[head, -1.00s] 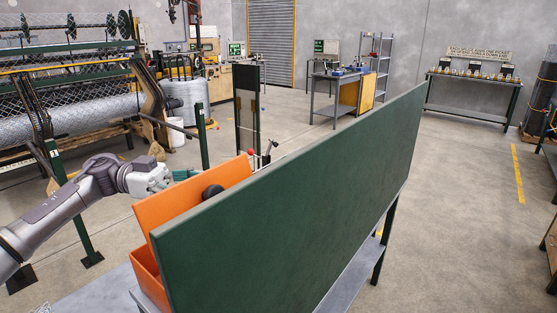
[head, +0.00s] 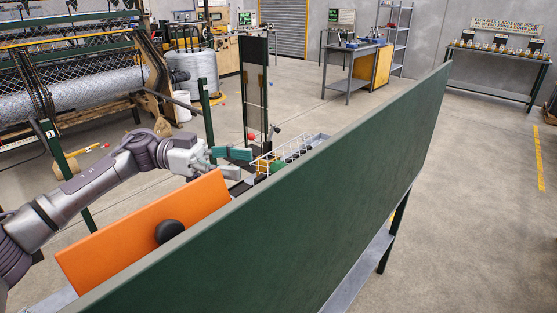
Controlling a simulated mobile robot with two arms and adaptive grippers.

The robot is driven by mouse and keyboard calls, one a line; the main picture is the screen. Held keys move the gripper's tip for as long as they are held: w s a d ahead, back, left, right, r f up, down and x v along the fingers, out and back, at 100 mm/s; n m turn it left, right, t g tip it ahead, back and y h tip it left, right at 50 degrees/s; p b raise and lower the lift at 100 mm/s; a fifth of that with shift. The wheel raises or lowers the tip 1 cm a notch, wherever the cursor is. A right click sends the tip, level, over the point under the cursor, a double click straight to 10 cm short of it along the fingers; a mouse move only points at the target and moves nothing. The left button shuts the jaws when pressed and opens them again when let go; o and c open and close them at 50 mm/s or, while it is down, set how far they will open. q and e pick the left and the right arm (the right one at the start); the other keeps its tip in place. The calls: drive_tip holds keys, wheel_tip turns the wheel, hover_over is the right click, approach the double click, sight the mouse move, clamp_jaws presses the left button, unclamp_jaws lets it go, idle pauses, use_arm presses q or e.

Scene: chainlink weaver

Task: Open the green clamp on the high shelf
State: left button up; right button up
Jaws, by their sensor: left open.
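My left gripper (head: 246,163) reaches in from the left, past the orange panel. Its fingers are apart, with a teal upper finger, and nothing shows between them. Just to the right of its fingertips, a small green and yellow thing (head: 277,167) shows beside a white wire basket (head: 291,149), partly hidden by the green panel. I cannot tell whether this thing is the green clamp. No high shelf can be made out for sure. My right gripper is not in view.
A long dark green panel (head: 300,200) runs across the front and hides what lies behind it. An orange panel (head: 140,235) with a black knob (head: 170,231) stands left of it. A dark upright frame (head: 255,95) stands behind the gripper.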

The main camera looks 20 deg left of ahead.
sight(279, 168)
use_arm(q)
drive_tip(key=d, duration=0.2)
drive_tip(key=d+p, duration=0.1)
drive_tip(key=d, duration=0.1)
drive_tip(key=w+d+p, duration=0.1)
drive_tip(key=d, duration=0.1)
drive_tip(key=shift+w+d, duration=0.1)
drive_tip(key=shift+d, duration=0.65)
drive_tip(key=shift+d+f, duration=0.1)
drive_tip(key=shift+d, duration=0.3)
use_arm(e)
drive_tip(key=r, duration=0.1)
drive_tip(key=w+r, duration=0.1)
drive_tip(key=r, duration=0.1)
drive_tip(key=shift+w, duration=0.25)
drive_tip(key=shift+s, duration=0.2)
use_arm(q)
clamp_jaws()
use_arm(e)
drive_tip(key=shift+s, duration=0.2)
